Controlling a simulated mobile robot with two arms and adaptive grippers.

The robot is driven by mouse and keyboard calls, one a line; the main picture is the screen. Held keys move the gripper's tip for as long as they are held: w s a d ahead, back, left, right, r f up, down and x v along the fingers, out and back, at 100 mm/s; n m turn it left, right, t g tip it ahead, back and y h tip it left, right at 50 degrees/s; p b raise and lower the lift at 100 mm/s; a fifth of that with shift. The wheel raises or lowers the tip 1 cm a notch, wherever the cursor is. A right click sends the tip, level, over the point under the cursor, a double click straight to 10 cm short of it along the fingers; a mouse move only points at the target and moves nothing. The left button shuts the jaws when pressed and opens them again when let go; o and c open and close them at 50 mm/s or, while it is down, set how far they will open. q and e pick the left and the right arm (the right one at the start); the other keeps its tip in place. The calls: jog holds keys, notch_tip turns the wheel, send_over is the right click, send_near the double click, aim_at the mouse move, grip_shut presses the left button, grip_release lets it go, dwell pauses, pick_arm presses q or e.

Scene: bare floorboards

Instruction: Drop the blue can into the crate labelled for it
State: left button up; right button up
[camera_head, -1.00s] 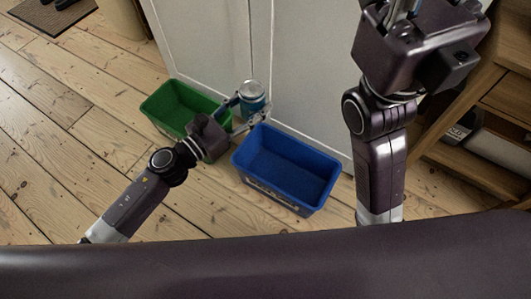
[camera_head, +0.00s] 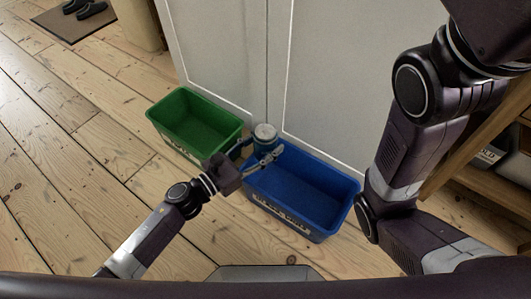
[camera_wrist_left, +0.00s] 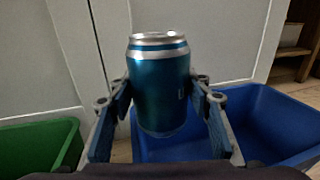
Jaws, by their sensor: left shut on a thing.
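The blue can (camera_head: 265,133) with a silver top is upright between the fingers of my left gripper (camera_head: 260,155), which is shut on it. The left wrist view shows the can (camera_wrist_left: 160,88) held between both fingers (camera_wrist_left: 163,105).
White cabinet doors (camera_head: 228,50) stand right behind the crates. A wooden shelf (camera_head: 500,190) is at the right. A doormat with dark shoes (camera_head: 90,10) lies at the far upper left. The floorboards at the left are clear.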

aim_at(266, 153)
pick_arm(q)
notch_tip(266, 153, down, 4)
jog(key=shift+r+b, duration=0.15)
jog(key=shift+b, duration=0.85)
jog(key=shift+r, duration=0.1)
jog(key=shift+f+b, duration=0.55)
jog(key=shift+f, duration=0.1)
jog(key=o, duration=0.9)
jog(key=shift+o, duration=0.2)
jog(key=shift+r, duration=0.1)
